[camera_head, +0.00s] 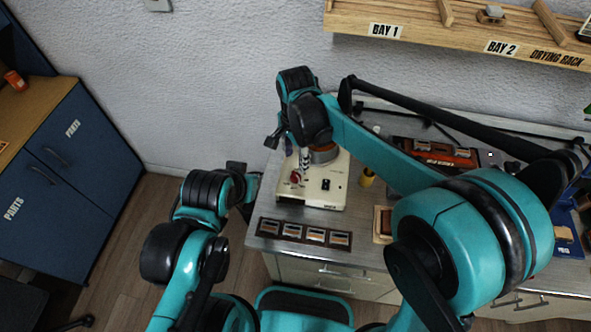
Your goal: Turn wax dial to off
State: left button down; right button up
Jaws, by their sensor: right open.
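The wax unit (312,197) is a cream box on the grey bench, with a round brown-orange pot (324,154) on top. A red dial (296,177) sits on the left of its sloped face; its setting is too small to read. My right gripper (279,142) is open and empty, above and left of the dial and apart from it. The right arm crosses over the bench and hides part of the unit's back. My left gripper (243,186) is low, left of the bench edge, and its fingers are partly hidden.
A dark strip with several small blocks (304,234) lies at the bench front. A yellow cup (367,177) stands right of the unit. An orange tray (437,154) is farther back. A wooden drying rack (465,42) hangs on the wall. Blue parts cabinets (75,185) stand left.

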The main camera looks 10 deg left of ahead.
aim_at(296, 174)
notch_tip(296, 174, down, 8)
jog(key=shift+r+b, duration=0.1)
jog(key=shift+b, duration=1)
grip_shut()
